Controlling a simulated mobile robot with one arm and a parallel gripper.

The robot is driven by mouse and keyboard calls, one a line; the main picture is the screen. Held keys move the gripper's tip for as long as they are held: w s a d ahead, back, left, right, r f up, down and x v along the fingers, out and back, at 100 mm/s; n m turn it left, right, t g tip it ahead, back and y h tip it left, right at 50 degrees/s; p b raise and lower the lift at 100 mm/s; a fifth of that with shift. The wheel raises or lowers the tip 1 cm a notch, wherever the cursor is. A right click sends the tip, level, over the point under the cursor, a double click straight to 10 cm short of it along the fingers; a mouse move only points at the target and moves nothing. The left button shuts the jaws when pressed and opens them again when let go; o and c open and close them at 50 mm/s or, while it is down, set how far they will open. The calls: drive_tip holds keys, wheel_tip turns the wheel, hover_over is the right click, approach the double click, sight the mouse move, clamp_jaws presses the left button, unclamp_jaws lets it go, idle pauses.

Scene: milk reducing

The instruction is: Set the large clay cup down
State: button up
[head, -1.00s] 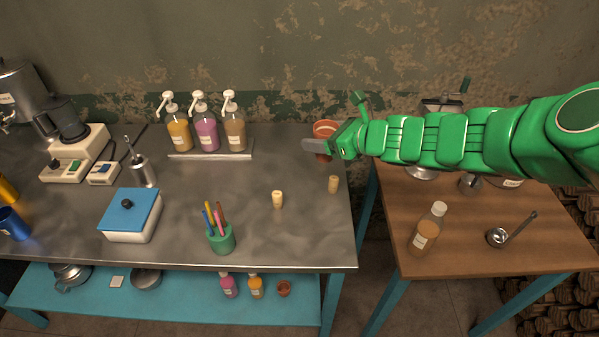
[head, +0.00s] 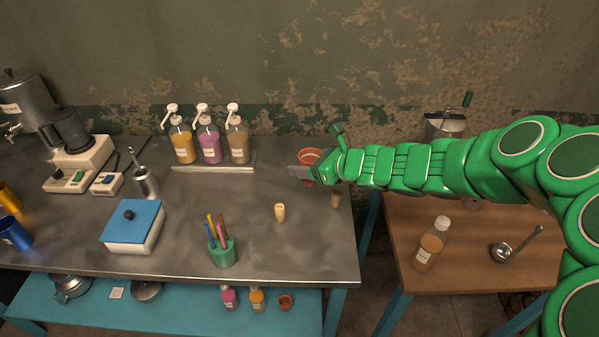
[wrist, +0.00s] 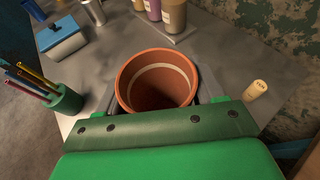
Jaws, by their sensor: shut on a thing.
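The large clay cup (head: 310,157) is terracotta with a pale band inside its rim. In the wrist view the cup (wrist: 156,80) is upright and looks empty, its mouth facing the camera. My gripper (head: 308,172) is shut on it, over the right part of the metal table (head: 265,245).
Pump bottles (head: 209,145) stand on a tray behind left. A green pen holder (head: 222,252) is at the front. A wooden table (head: 470,270) with a bottle (head: 430,245) is at right, across a gap.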

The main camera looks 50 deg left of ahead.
drive_tip(key=shift+w+a+f, duration=1)
drive_tip(key=shift+a+f, duration=0.45)
drive_tip(key=shift+a, duration=0.05)
drive_tip(key=shift+w+a+f, duration=1)
drive_tip(key=shift+a+f, duration=0.5)
drive_tip(key=shift+a, duration=0.05)
drive_tip(key=shift+w+a+f, duration=1)
drive_tip(key=shift+a+f, duration=0.45)
drive_tip(key=shift+a, duration=0.05)
drive_tip(key=shift+f, duration=1.45)
drive_tip(key=shift+f, duration=0.1)
drive_tip(key=o, duration=1.1)
drive_tip(key=shift+c, duration=0.2)
